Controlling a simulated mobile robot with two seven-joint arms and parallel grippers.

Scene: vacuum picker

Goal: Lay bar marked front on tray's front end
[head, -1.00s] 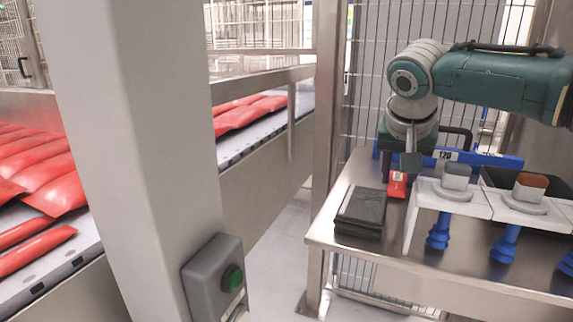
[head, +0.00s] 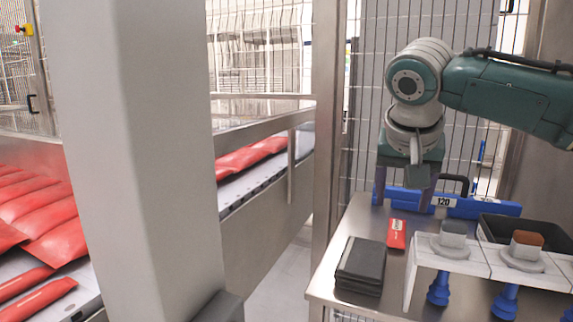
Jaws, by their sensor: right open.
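A blue bar (head: 485,207) with a white "120" label lies at the back of the steel table, by the right gripper. I cannot read a "front" mark on it. A black tray (head: 558,240) stands at the right of the table, partly hidden by white blocks. My left gripper is not in view.
A dark stacked block (head: 361,266) lies at the table's left front. White fixtures (head: 437,258) with blue suction cups (head: 438,289) stand at the front right. A grey post (head: 140,160) blocks the left middle. Red packs (head: 42,210) lie on a conveyor behind it.

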